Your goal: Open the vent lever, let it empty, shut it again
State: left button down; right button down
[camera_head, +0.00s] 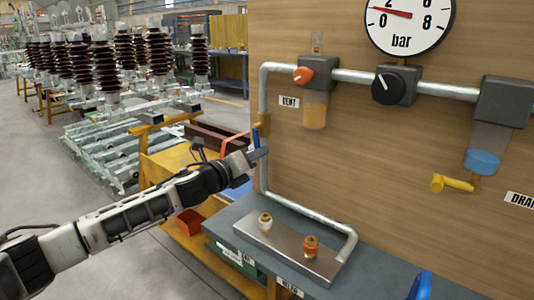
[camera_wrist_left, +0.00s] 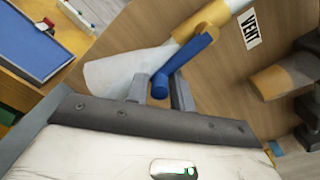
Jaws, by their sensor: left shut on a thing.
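The vent valve is a brass body (camera_head: 264,124) on the vertical pipe at the panel's left edge, below the VENT label (camera_head: 289,102). Its blue lever (camera_wrist_left: 187,60) hangs down roughly along the pipe, seen beside it in the left wrist view. My left gripper (camera_head: 258,154) is shut on the lever's lower end; the two fingers (camera_wrist_left: 160,90) stand on either side of it. The gauge (camera_head: 410,22) has a red needle between 0 and 2 bar. My right gripper is out of view.
An orange knob (camera_head: 303,75) and a black knob (camera_head: 389,86) sit on the upper pipe. A yellow drain lever (camera_head: 452,183) is at right. A metal plate (camera_head: 285,243) with two small fittings lies on the grey bench (camera_head: 377,267) below.

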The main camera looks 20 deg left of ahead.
pick_arm(q)
jog(key=shift+w+a+r+m, duration=0.15)
jog(key=shift+a+m, duration=0.15)
jog(key=shift+a, duration=0.45)
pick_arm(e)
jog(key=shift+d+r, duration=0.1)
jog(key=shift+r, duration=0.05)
pick_arm(q)
jog(key=shift+r, duration=0.15)
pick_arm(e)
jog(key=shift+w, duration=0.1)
pick_arm(q)
jog(key=c, duration=1.4)
grip_release()
jog(key=shift+w+a, duration=0.1)
jog(key=shift+o, duration=0.2)
